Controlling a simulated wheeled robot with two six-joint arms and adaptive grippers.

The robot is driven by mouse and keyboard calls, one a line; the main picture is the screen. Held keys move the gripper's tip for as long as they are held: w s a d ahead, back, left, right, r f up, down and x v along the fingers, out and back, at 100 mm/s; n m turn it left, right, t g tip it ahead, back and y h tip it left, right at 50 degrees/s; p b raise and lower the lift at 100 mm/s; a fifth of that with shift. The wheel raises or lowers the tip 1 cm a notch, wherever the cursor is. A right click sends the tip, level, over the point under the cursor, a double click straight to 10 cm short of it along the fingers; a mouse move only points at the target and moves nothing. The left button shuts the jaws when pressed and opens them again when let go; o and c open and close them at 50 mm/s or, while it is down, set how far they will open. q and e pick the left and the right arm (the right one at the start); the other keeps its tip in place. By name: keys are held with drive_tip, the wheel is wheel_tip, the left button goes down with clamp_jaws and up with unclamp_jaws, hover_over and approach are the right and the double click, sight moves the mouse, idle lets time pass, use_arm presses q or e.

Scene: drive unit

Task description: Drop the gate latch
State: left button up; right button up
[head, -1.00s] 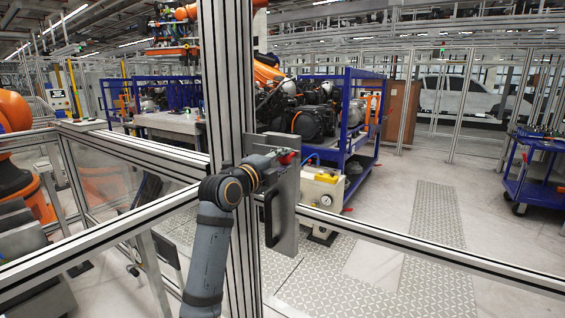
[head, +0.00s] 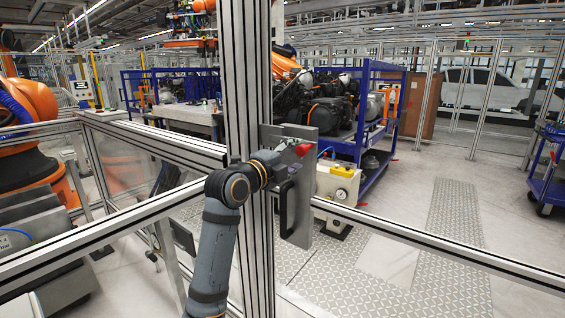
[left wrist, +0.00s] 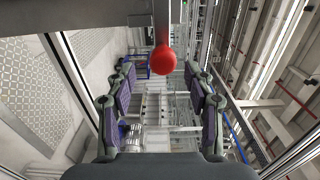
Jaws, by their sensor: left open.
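The gate latch shows as a red knob (head: 303,150) beside a grey plate (head: 298,205) with a black pull handle (head: 286,208), next to the tall aluminium post. My right gripper is not in view.
The tall post (head: 247,90) stands right behind my left arm. Fence rails (head: 430,240) run to both sides. Behind the gate are a blue rack (head: 383,125) with engines, a white and yellow unit (head: 338,183) and open floor. An orange robot (head: 30,110) stands at left.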

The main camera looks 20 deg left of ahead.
use_arm(q)
drive_tip(key=v, duration=0.9)
drive_tip(key=shift+s, duration=0.15)
